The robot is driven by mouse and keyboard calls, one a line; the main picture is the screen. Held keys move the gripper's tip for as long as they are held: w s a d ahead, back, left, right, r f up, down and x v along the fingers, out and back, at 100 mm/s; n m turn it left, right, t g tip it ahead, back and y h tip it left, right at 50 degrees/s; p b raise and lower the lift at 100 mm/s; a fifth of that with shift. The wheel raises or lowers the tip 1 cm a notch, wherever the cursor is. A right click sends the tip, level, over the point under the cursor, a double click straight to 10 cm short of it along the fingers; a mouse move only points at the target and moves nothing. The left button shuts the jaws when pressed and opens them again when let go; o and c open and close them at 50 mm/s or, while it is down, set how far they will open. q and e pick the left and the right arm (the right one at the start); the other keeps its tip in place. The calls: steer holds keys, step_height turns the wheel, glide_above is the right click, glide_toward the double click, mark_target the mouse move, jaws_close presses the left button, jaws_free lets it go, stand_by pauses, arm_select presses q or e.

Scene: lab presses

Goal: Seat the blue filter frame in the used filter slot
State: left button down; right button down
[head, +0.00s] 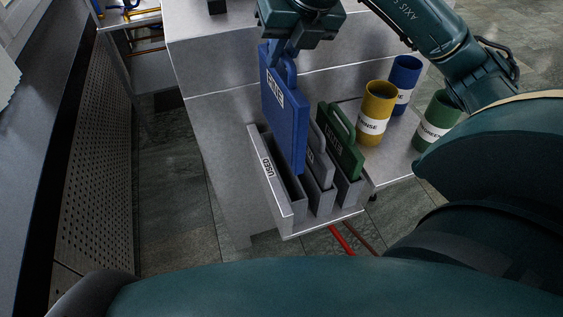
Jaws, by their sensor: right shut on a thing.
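The blue filter frame (284,118) hangs upright, with a white label near its top. My right gripper (286,50) is shut on its top handle. The grey rack has a slot labelled USED (267,166) at its left end. The lower edge of the blue frame is at the used slot's opening; I cannot tell whether it is just above the slot or slightly inside. A grey frame (319,160) stands in the middle slot and a green frame (341,145) in the right slot. My left gripper is not in view.
A yellow canister (375,112), a blue canister (403,84) and a green canister (437,120) stand on the shelf right of the rack. A grey cabinet (220,110) rises behind the rack. Tiled floor (170,190) lies open to the left.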

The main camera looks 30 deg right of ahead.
mark_target(283, 133)
step_height(283, 133, down, 13)
steer(key=shift+s+r+b, duration=0.1)
steer(key=shift+r+b, duration=0.1)
steer(key=shift+b, duration=0.4)
steer(key=shift+f, duration=2.55)
steer(key=shift+f+b, duration=0.2)
steer(key=shift+b, duration=0.2)
steer(key=c, duration=1.5)
jaws_free()
steer(key=shift+r, duration=0.1)
steer(key=shift+o, duration=0.2)
